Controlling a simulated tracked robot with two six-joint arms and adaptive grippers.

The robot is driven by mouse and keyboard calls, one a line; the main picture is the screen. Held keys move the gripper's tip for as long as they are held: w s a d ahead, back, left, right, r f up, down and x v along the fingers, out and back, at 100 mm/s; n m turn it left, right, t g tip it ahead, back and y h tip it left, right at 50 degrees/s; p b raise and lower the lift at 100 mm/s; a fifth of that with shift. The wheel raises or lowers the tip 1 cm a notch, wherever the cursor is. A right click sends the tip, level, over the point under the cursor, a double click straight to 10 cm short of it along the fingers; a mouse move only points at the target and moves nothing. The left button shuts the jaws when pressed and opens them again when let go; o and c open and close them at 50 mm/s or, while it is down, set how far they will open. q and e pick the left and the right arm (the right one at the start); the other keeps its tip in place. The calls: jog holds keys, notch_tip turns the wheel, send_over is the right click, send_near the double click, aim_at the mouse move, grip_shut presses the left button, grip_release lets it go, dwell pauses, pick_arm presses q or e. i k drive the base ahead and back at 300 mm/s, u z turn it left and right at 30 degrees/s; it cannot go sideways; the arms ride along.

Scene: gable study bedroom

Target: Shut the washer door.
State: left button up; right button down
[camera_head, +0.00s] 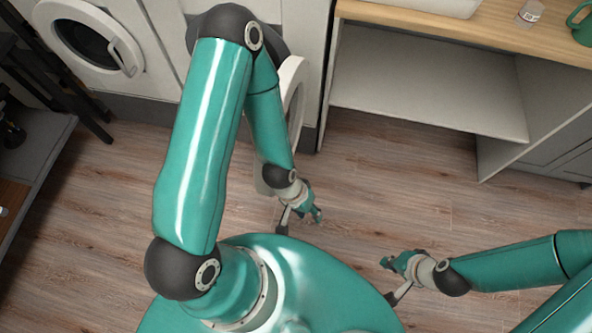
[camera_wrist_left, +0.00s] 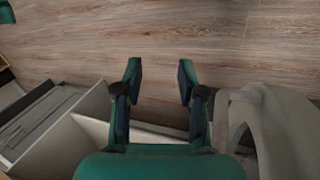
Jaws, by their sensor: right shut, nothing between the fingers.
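The washer (camera_head: 306,28) stands at the top of the head view, partly hidden by my left arm. Its round door (camera_head: 294,75) is swung open, with its pale rim sticking out from the front. My left forearm covers much of the door. My left gripper (camera_head: 317,213) is beyond the door's free side, over the floor. In the left wrist view its fingers (camera_wrist_left: 160,82) are spread with nothing between them. The door (camera_wrist_left: 275,125) shows there to the right of the fingers. My right gripper (camera_head: 387,263) is shut and empty over the floor, far from the door.
Another front-loading machine (camera_head: 65,45) with a closed round door stands at the left. A wooden counter (camera_head: 440,25) with an open white bay is at the upper right. A dark shelf (camera_head: 40,160) stands at the left edge. The wooden floor (camera_head: 400,180) between is clear.

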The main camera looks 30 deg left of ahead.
aim_at(294, 73)
jog(key=u, duration=0.55)
jog(key=k, duration=0.35)
jog(key=u, duration=0.6)
jog(key=i, duration=0.55)
jog(key=u, duration=0.1)
